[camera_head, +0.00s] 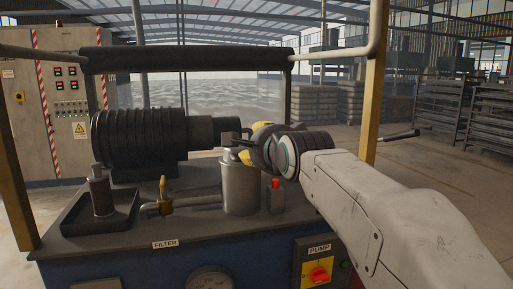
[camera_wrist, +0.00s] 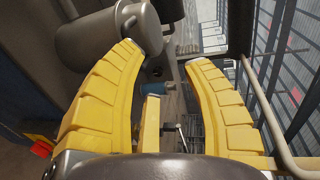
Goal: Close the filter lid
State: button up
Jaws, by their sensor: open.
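A black ribbed motor (camera_head: 140,135) lies behind the canister. A brass valve (camera_head: 163,200) and a dark post in a tray (camera_head: 101,195) are to the left. A red-topped part (camera_head: 275,194) is close right. A black bar (camera_head: 187,60) crosses above. A PUMP switch (camera_head: 319,273) is in front.

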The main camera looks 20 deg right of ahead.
jog(key=shift+s, duration=0.45)
dwell(0.4)
jog(key=v, duration=1.2)
dwell(0.4)
